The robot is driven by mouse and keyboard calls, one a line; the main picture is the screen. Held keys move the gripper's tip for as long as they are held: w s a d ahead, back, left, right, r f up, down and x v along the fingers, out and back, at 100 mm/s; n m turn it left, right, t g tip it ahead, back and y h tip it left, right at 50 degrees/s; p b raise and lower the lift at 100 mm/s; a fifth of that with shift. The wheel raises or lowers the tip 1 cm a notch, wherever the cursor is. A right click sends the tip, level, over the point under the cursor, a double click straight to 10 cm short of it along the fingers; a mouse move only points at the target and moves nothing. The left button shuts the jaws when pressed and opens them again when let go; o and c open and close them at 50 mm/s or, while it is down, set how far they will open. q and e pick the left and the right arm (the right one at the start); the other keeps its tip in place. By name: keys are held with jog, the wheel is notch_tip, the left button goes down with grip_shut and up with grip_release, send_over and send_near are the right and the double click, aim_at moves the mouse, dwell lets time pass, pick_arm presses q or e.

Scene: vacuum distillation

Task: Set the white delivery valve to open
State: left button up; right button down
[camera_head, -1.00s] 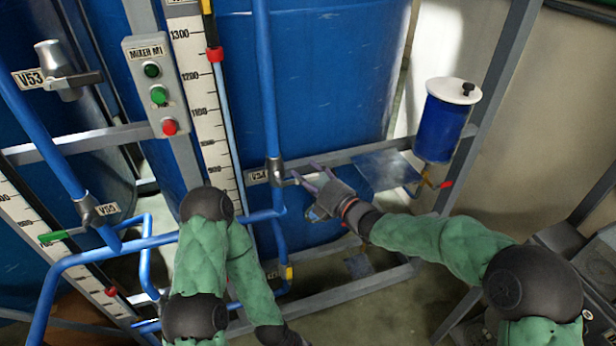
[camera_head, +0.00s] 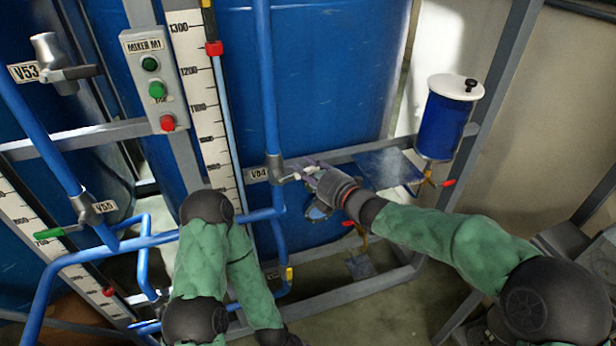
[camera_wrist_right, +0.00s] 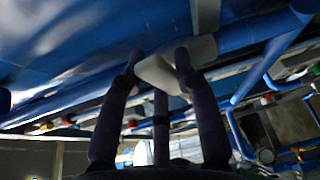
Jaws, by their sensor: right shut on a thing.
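The white delivery valve (camera_head: 275,169) sits on a vertical blue pipe beside the label V54, in the middle of the head view. Its pale handle points right, toward my right gripper (camera_head: 304,171). The fingers partly cover the handle in the head view. My left arm hangs down at the lower middle, and its gripper is out of the picture.
A blue pot with a white lid (camera_head: 446,118) hangs right of my right gripper. The mixer button box (camera_head: 155,82) and a level scale (camera_head: 205,100) stand to the left. Grey frame bars run below.

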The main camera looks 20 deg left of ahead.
jog(key=n, duration=0.1)
jog(key=r+n+b, duration=0.1)
jog(key=a+r+n+h, duration=0.1)
jog(key=shift+s+b, duration=0.3)
jog(key=shift+s, duration=0.05)
jog(key=r+n+h, duration=0.1)
jog(key=s+a+n+h, duration=0.1)
jog(key=shift+a+r+n+b, duration=0.15)
jog(key=shift+r+n+b, duration=0.15)
jog(key=shift+r, duration=0.1)
jog(key=a+n+h, duration=0.1)
jog(key=s+a+r+n, duration=0.1)
jog(key=n, duration=0.1)
jog(key=shift+s+a+r+t+h, duration=0.1)
jog(key=shift+s+t+h, duration=0.05)
jog(key=shift+t+h, duration=0.2)
jog(key=shift+s+a+n+t+h, duration=0.35)
jog(key=shift+s+a+n+h, duration=0.2)
jog(key=shift+a+n+h, duration=0.4)
jog(key=shift+d+n, duration=0.15)
jog(key=shift+n, duration=0.1)
jog(key=c, duration=0.9)
grip_release()
jog(key=shift+s+r, duration=0.1)
jog(key=shift+r, duration=0.05)
